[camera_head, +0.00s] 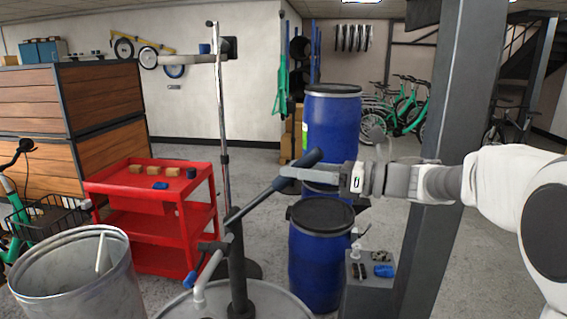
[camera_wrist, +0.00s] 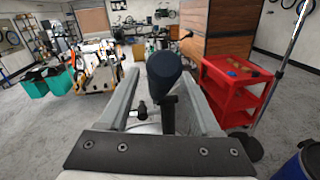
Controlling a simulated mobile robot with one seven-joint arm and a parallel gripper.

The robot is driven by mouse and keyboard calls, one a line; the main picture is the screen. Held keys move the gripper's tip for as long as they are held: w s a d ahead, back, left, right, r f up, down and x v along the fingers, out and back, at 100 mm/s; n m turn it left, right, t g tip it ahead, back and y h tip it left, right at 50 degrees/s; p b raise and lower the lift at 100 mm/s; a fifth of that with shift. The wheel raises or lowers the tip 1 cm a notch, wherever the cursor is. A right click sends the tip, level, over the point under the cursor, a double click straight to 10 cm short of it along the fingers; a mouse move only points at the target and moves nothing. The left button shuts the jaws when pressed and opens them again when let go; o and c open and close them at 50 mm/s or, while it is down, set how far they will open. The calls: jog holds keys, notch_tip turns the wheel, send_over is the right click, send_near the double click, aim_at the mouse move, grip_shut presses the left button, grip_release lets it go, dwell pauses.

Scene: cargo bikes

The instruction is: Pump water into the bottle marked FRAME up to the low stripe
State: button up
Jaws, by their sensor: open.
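A hand pump (camera_head: 236,262) with a dark upright body stands on a round metal drum (camera_head: 268,297) at the bottom of the head view. Its lever slopes up to the right and ends in a dark blue grip (camera_head: 312,157). A pale curved spout (camera_head: 200,292) hangs at its left. My gripper (camera_head: 290,178) is at the upper end of the lever. In the wrist view the grip (camera_wrist: 164,66) stands between my two spread fingers, with gaps at the sides. I cannot make out a bottle marked FRAME or a stripe in either view.
A galvanized bin (camera_head: 75,280) stands at the left, before a red cart (camera_head: 150,215) with small blocks. Blue barrels (camera_head: 320,265) stand behind my gripper. A grey pillar (camera_head: 450,130) and a grey stand (camera_head: 355,300) with small items are at the right. A thin post (camera_head: 221,110) rises behind the pump.

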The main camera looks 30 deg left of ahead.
jog(key=shift+s+a, duration=0.15)
jog(key=shift+a, duration=0.7)
jog(key=shift+s+a, duration=0.15)
jog(key=shift+a, duration=0.7)
grip_shut()
